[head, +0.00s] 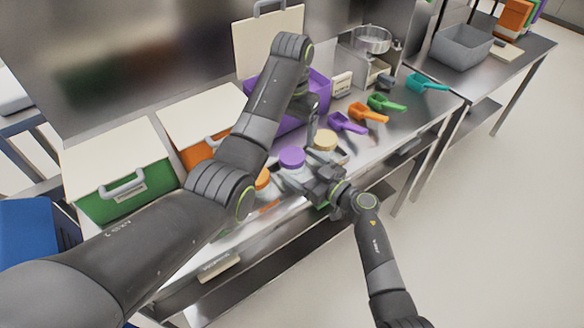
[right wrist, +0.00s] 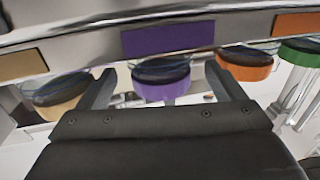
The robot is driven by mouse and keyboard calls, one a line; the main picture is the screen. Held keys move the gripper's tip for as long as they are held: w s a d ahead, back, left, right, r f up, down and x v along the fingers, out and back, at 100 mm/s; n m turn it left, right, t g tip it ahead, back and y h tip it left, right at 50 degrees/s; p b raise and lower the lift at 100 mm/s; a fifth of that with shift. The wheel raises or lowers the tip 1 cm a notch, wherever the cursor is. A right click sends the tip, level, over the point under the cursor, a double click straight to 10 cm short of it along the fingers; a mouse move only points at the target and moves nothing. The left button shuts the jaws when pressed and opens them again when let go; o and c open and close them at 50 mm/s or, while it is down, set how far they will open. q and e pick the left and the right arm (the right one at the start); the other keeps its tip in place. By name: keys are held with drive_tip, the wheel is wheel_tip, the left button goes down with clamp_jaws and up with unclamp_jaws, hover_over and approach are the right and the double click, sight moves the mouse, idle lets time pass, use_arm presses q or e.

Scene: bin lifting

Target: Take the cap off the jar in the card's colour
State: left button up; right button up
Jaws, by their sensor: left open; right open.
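A jar with a purple cap (head: 291,157) stands near the front edge of the counter. A tan-capped jar (head: 325,140) is to its right, and an orange cap (head: 262,178) is partly hidden by my left arm. In the right wrist view the purple cap (right wrist: 162,88) shows between the spread fingers of my right gripper (right wrist: 160,74); I cannot tell how deep it sits. The tan cap (right wrist: 62,100), orange cap (right wrist: 246,68) and green cap (right wrist: 300,54) also show there. My left gripper (head: 312,122) is open above the counter behind the jars. I cannot clearly identify the card.
A purple bin (head: 319,88) stands open behind my left arm, its lid (head: 268,42) raised. A green bin (head: 125,192) and an orange bin (head: 198,153) are lidded. Purple, orange, green and teal scoops (head: 428,82) lie to the right. A small cream block (head: 342,84) stands behind them.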

drive_tip(key=shift+x, duration=0.9)
drive_tip(key=c, duration=1.4)
drive_tip(key=o, duration=1.4)
drive_tip(key=shift+d, duration=0.1)
